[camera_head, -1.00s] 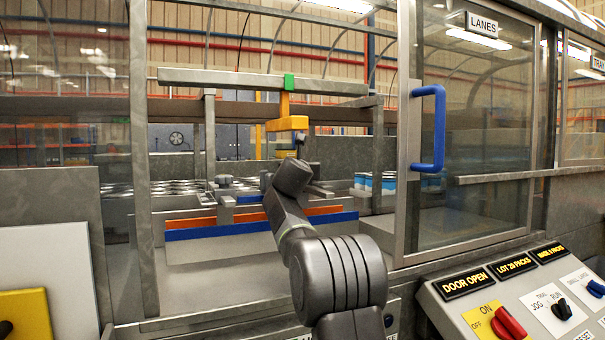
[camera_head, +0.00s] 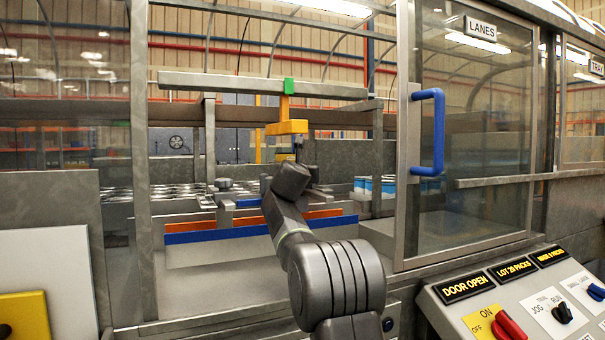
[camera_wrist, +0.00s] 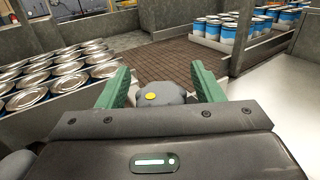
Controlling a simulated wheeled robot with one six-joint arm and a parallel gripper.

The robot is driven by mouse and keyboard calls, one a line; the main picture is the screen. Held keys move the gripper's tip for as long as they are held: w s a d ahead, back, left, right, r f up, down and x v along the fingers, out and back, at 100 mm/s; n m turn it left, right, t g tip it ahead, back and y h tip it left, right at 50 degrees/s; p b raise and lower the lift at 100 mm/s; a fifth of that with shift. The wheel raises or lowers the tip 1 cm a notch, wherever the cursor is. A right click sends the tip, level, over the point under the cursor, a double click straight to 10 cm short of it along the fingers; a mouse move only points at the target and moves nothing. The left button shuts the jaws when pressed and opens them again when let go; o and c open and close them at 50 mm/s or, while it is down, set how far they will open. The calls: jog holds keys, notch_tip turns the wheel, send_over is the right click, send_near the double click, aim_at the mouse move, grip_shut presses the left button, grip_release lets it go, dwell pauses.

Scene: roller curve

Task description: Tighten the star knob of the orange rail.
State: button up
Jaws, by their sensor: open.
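The orange rail (camera_head: 325,213) lies behind the blue rail (camera_head: 260,229) inside the open bay in the head view; my arm crosses in front of both. A grey knob with a yellow centre (camera_wrist: 150,97) shows in the wrist view. My gripper (camera_wrist: 161,86) has its two green fingers spread, one on each side of this knob, with gaps visible. The knob's lower part is hidden by my gripper body. Which rail it belongs to cannot be told from the wrist view. In the head view my arm hides the fingers. Another dark knob (camera_head: 223,183) stands to the left.
Silver can tops (camera_wrist: 60,70) crowd the left of the wrist view; blue and white cans (camera_wrist: 228,30) stand upper right. A yellow bracket (camera_head: 287,128) hangs from a crossbar above my wrist. The glass door with its blue handle (camera_head: 429,130) is at right.

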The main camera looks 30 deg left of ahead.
notch_tip(320, 180, up, 10)
jog(key=p, duration=0.8)
